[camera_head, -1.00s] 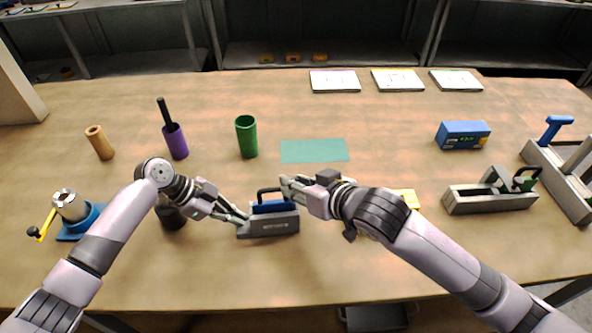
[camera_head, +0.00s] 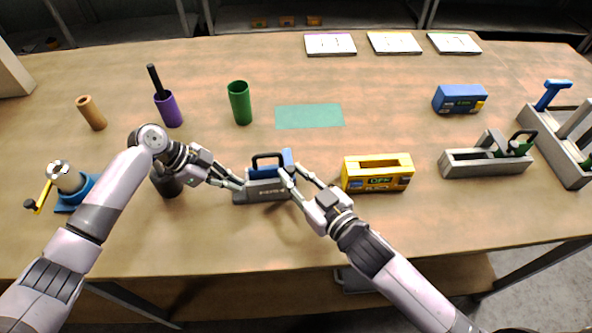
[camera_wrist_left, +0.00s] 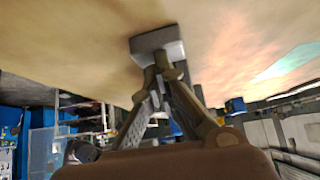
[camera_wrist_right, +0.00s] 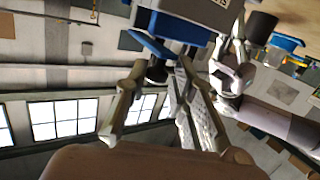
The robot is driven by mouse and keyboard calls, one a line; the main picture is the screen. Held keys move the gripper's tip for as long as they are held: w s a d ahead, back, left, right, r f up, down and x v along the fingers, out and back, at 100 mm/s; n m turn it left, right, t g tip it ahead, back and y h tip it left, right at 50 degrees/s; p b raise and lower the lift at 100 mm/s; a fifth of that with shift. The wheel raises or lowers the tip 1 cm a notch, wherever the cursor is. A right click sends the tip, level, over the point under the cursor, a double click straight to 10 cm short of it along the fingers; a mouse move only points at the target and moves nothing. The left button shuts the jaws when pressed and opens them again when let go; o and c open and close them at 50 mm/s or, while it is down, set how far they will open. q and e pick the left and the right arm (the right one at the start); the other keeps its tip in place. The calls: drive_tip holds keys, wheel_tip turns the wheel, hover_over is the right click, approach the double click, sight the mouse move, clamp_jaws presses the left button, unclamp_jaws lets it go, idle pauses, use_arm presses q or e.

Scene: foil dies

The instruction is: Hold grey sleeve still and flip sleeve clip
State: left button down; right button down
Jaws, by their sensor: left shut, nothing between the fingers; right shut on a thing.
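The grey sleeve (camera_head: 262,190) lies on the table at the middle front, with a blue body and a black loop handle (camera_head: 266,157) on top. A blue flap (camera_head: 287,156), seemingly the clip, stands tilted up at its right end. My left gripper (camera_head: 242,186) is shut and empty, its tips against the sleeve's left end; the sleeve's end (camera_wrist_left: 157,42) shows at the fingertips in the left wrist view. My right gripper (camera_head: 287,173) is at the right end, shut on what seems the blue clip, also seen in the right wrist view (camera_wrist_right: 160,50). The exact contact is partly hidden.
A yellow sleeve (camera_head: 378,185) stands right of my right gripper. Further right are another grey sleeve (camera_head: 485,163), a blue box (camera_head: 459,99) and a grey tray (camera_head: 548,150). A dark cup (camera_head: 166,183) is beside my left wrist. The green mat (camera_head: 309,116) behind is clear.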

use_arm(q)
drive_tip(key=shift+s+a+f, duration=0.1)
drive_tip(key=shift+f, duration=0.1)
use_arm(e)
drive_tip(key=shift+s+f, duration=0.15)
drive_tip(key=shift+f, duration=0.35)
drive_tip(key=c, duration=1.8)
unclamp_jaws()
drive_tip(key=o, duration=0.3)
drive_tip(key=shift+r, duration=0.25)
drive_tip(key=shift+o, duration=0.2)
drive_tip(key=v, duration=1.2)
use_arm(q)
drive_tip(key=shift+r, duration=0.1)
use_arm(e)
drive_tip(key=shift+r, duration=0.15)
